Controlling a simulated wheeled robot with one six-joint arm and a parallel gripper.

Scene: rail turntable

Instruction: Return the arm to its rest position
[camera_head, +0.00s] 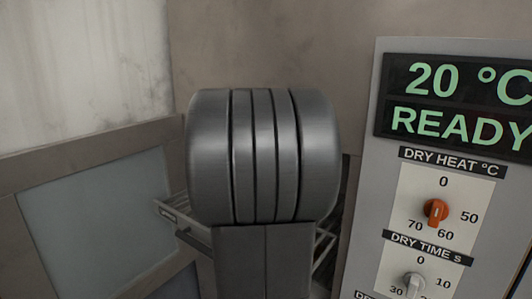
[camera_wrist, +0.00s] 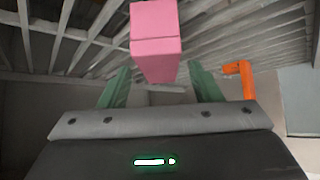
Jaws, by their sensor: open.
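My gripper (camera_wrist: 159,68) shows in the wrist view with its two green fingers spread apart. A pink block (camera_wrist: 157,30) appears in line with the gap between them. A space shows between the block and each finger, and the fingers do not grip it. I cannot tell how far beyond the fingertips the block is. In the head view, a large grey ribbed cylinder on a dark post, which looks like part of my arm, fills the middle; my gripper is not seen there.
A grey control panel (camera_head: 384,150) stands at the right of the head view, its display (camera_head: 458,100) reading 20 °C READY. An orange dial (camera_head: 436,212) sits above a grey one. A wire rack (camera_head: 172,212) is partly hidden. The wrist view shows slats (camera_wrist: 85,35) and an orange bent piece (camera_wrist: 246,80).

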